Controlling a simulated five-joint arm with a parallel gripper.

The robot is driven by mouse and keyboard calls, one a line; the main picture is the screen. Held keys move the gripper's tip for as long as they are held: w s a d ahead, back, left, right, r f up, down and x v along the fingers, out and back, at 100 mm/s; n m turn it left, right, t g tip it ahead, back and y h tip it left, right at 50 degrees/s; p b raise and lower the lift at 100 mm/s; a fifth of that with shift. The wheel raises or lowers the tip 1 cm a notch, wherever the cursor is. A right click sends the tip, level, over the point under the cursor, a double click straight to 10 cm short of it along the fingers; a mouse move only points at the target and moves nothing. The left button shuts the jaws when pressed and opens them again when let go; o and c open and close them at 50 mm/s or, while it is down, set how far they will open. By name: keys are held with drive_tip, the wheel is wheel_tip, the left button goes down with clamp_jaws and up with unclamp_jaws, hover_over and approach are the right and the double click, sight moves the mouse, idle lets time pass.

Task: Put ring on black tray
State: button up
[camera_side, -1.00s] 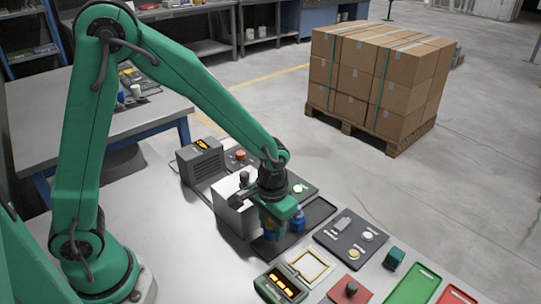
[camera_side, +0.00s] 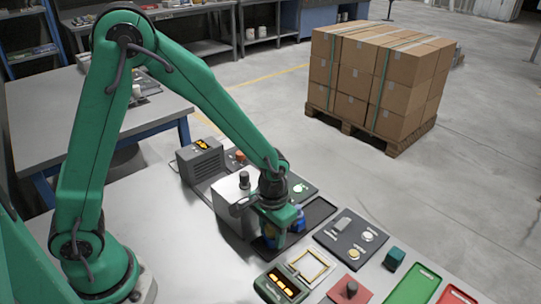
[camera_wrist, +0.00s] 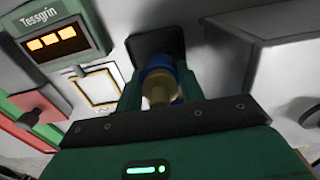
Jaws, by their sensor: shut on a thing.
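My gripper (camera_side: 275,238) is low over the black tray (camera_side: 320,211), pointing down, and hides part of it. In the wrist view the gripper is shut on a round brass-coloured piece, which I take to be the ring (camera_wrist: 157,88). A blue round part (camera_wrist: 158,63) shows right behind it; I cannot tell whether the two are joined. The black tray also shows beyond them in the wrist view (camera_wrist: 150,42). Blue also shows beside my gripper in the side view. I cannot tell whether the ring touches the tray.
A pale box-shaped hood (camera_side: 232,188) with a dark knob stands close left of my gripper. A Tessgrin display unit (camera_side: 281,284), a yellow-edged frame (camera_side: 313,266) and a dark panel (camera_side: 351,233) lie in front and right. A grey vented box (camera_side: 200,160) stands behind.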

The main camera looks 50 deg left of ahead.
drive_tip(key=shift+f, duration=0.45)
drive_tip(key=o, duration=1)
drive_tip(key=shift+r, duration=0.1)
drive_tip(key=shift+o, duration=0.4)
drive_tip(key=shift+r, duration=0.25)
wheel_tip(320, 180, up, 6)
drive_tip(key=shift+r, duration=0.55)
